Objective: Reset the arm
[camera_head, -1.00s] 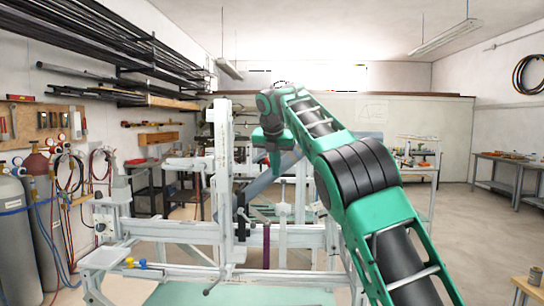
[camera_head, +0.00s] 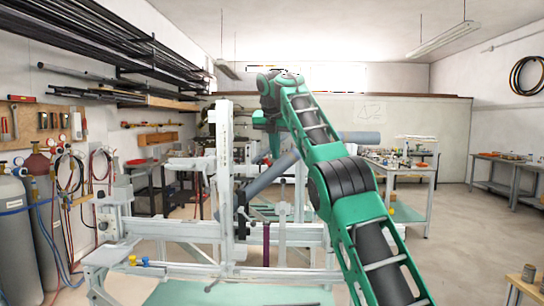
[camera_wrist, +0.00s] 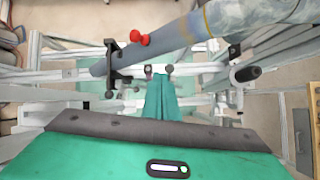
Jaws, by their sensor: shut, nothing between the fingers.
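My green arm (camera_head: 346,180) reaches up and forward over the white frame jig (camera_head: 225,180). My gripper (camera_head: 275,154) hangs fingers down above the jig, in front of a grey-blue tube (camera_head: 268,177) that slants across it. In the wrist view my gripper (camera_wrist: 161,110) shows green fingers together, with nothing held. I cannot tell how far the fingertips are from the tube.
The jig's uprights and rails stand close around my gripper. A pegboard (camera_head: 42,124) and grey gas cylinders (camera_head: 15,235) are at left. Workbenches (camera_head: 500,172) stand at right. The floor (camera_head: 460,225) between is open. Long bars (camera_head: 120,40) lie on a wall rack at upper left.

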